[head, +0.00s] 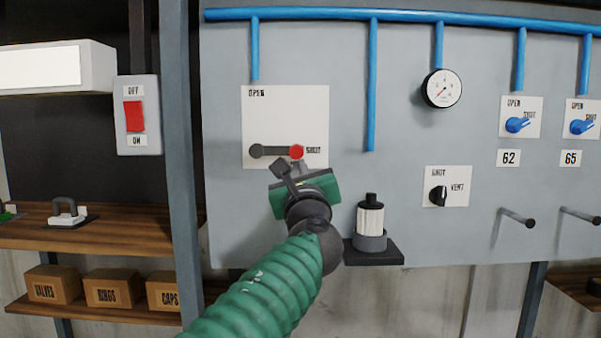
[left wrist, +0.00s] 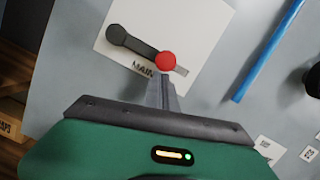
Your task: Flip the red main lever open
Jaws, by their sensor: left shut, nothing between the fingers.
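The main lever (head: 272,152) is a dark grey bar with a red knob (head: 297,152) at its right end. It lies level on a white plate (head: 285,105), pointing at the word SHUT; OPEN is printed at the plate's top left. My left gripper (head: 284,167) is just below the knob, its fingers shut and empty. In the left wrist view the fingertips (left wrist: 163,82) reach up to the red knob (left wrist: 166,61); I cannot tell whether they touch it. The lever's grey pivot end (left wrist: 117,34) is at the upper left there. My right gripper is not in view.
Blue pipes (head: 372,90) run along the top and down the grey panel. A pressure gauge (head: 442,89), a vent knob (head: 438,195) and two blue valve handles (head: 518,125) are to the right. A filter on a black shelf (head: 374,251) stands right of my left wrist.

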